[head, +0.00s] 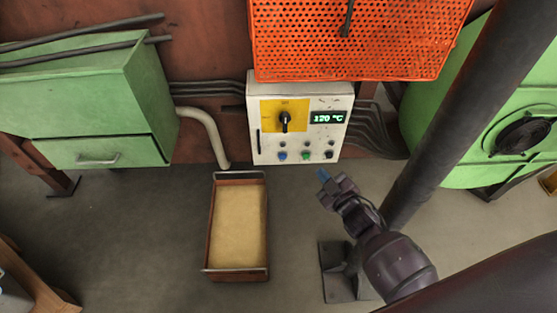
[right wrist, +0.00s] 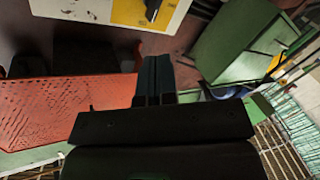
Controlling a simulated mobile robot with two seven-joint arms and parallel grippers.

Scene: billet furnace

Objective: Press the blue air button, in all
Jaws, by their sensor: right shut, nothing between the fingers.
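The blue air button (head: 282,156) is at the lower left of the control box (head: 297,98), left of a green button (head: 305,156) and a black button (head: 329,155). My right gripper (head: 322,174) is below and to the right of the blue button, apart from the box. Its fingers are shut and empty. In the right wrist view the shut fingers (right wrist: 153,75) point towards part of the control box (right wrist: 130,12) with its yellow plate and dark knob; the blue button does not show there. My left gripper is not in view.
An orange perforated panel (head: 350,40) overhangs the box top. A dark round post (head: 455,105) rises right of my right gripper. A tray of sand-coloured material (head: 212,225) lies on the floor below the box. Green cabinets (head: 105,155) stand on both sides.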

